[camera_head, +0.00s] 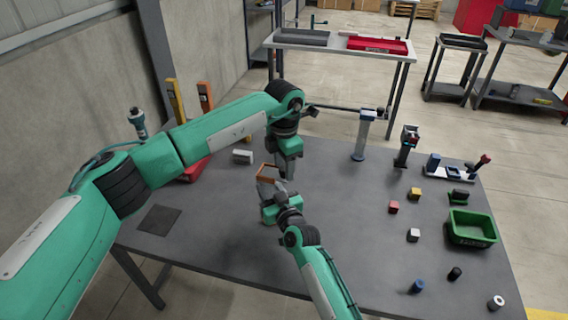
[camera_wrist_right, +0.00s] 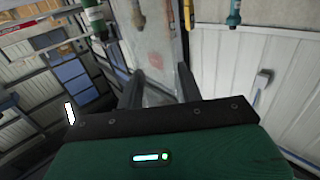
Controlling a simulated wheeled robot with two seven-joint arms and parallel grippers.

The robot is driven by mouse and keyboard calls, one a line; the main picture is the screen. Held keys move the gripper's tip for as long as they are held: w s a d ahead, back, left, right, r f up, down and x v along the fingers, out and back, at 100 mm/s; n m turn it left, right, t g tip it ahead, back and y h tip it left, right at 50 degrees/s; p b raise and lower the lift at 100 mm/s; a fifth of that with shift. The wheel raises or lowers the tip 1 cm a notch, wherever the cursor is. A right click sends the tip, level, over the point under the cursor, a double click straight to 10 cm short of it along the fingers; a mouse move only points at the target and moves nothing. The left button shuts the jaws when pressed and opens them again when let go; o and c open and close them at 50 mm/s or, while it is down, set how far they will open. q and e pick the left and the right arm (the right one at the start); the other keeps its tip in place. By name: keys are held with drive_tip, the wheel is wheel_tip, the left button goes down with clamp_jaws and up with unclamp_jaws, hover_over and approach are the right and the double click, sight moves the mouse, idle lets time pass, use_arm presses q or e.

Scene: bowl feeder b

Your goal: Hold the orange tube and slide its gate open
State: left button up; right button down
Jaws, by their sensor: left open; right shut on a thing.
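An orange-rimmed square tube (camera_head: 267,171) stands near the middle of the grey table in the head view. Its lower part is hidden by my right gripper (camera_head: 268,196), which is shut on it from the front. In the right wrist view, a blurred grey surface (camera_wrist_right: 158,75) shows between the fingers (camera_wrist_right: 158,92). My left gripper (camera_head: 287,174) is open, pointing down just right of and behind the orange rim. I cannot tell whether it touches the tube. The gate cannot be made out.
A yellow post (camera_head: 175,100) and an orange post (camera_head: 205,97) stand at the back left. A blue-topped stand (camera_head: 362,135) is behind on the right. A green bin (camera_head: 472,229), small cubes and cylinders lie to the right. A dark pad (camera_head: 160,220) lies left; the front middle right is clear.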

use_arm(q)
clamp_jaws()
drive_tip(key=d, duration=0.1)
drive_tip(key=s+d, duration=0.1)
drive_tip(key=d, duration=0.2)
drive_tip(key=shift+s+d, duration=0.15)
drive_tip(key=shift+s, duration=0.2)
unclamp_jaws()
wheel_tip(320, 180, up, 12)
idle(0.3)
